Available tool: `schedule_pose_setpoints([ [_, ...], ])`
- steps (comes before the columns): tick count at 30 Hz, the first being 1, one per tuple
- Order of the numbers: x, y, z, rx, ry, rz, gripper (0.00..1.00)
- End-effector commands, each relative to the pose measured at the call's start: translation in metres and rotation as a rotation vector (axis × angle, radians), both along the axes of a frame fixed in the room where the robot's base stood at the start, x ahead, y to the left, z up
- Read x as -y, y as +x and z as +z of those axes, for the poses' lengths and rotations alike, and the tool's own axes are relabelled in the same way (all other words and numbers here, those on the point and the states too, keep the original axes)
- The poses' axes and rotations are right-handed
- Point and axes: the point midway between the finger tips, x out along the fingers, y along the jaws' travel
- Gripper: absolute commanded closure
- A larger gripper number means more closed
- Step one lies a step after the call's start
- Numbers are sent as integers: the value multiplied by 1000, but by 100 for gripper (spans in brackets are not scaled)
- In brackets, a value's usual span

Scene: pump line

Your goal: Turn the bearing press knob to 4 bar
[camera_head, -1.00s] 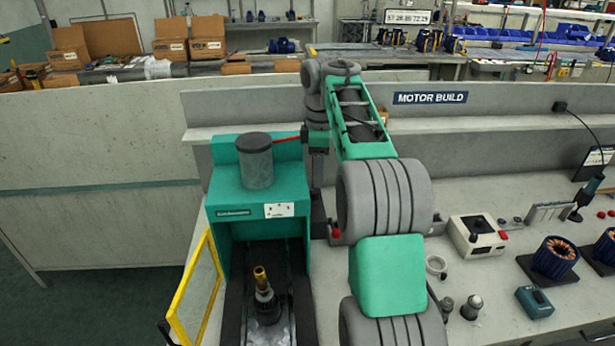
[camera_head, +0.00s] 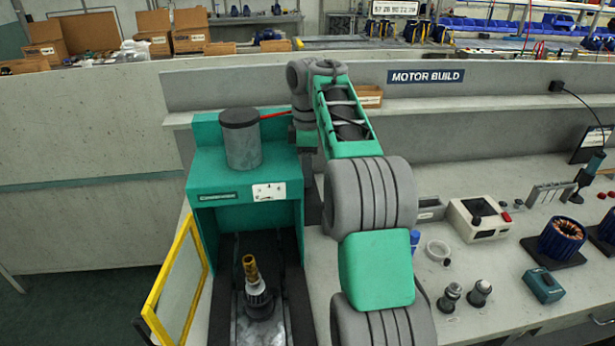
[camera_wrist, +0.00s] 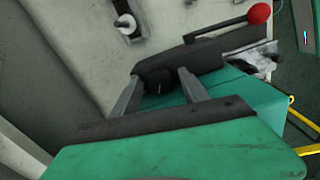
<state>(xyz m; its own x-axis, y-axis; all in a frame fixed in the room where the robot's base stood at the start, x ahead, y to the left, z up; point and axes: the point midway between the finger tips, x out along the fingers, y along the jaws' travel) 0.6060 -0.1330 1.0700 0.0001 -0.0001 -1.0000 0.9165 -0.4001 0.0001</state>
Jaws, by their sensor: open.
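The teal bearing press (camera_head: 205,165) stands at the left of the bench in the head view, with a grey cylinder on top and a white label on its front. Its teal body also shows in the wrist view (camera_wrist: 245,100). In the wrist view a dark round knob (camera_wrist: 156,76) sits by the press's dark upper part, just beyond my fingertips. My gripper (camera_wrist: 158,80) is open, its two grey fingers apart with the knob seen between them. I cannot tell whether they touch it. The knob's pressure setting cannot be read. In the head view my arm hides the fingers.
A red ball-ended lever (camera_wrist: 258,13) is close to the gripper. A yellow-framed guard (camera_head: 178,280) stands open at the press's left. A shaft with a brass top (camera_head: 252,270) stands in the press. A white box (camera_head: 478,219) and motor parts (camera_head: 562,238) occupy the bench to the right.

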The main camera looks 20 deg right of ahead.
Motion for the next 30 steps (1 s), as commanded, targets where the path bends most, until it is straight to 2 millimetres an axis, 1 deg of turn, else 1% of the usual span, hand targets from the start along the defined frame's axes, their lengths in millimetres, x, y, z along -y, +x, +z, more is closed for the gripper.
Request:
schedule_pose_setpoints([
  [3, 0, 0, 2, 0, 0, 0, 48],
  [4, 0, 0, 2, 0, 0, 0, 50],
  [22, 0, 0, 2, 0, 0, -1, 99],
  [23, 0, 0, 2, 0, 0, -1, 100],
  [28, 0, 0, 1, -1, 0, -5, 100],
  [30, 0, 0, 2, 0, 0, -44, 100],
])
